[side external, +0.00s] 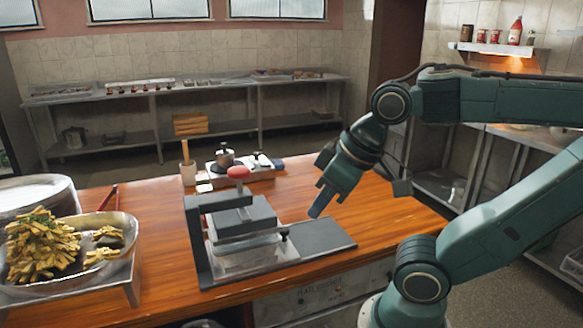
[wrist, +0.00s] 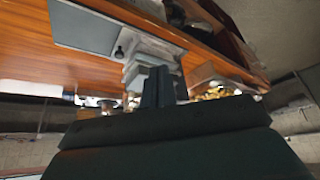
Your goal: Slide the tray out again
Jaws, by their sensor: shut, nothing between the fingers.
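The tray (side external: 245,262) is a clear, shallow box under the grey press (side external: 243,216), at the left part of a flat grey base plate (side external: 325,243). A small black knob (side external: 284,231) sits at its right end; the knob also shows in the wrist view (wrist: 119,51). The press has an upright grey frame and a red-topped handle (side external: 239,173). My gripper (side external: 315,214) is shut and empty. It points down over the back of the plate, right of the knob and apart from it. In the wrist view my fingers (wrist: 158,72) partly cover the press.
A metal pan of fries (side external: 60,250) stands at the left of the wooden counter (side external: 140,240). Behind the press are a small burner with a pot (side external: 225,158) and a wooden-handled tool (side external: 187,165). The right half of the plate is bare.

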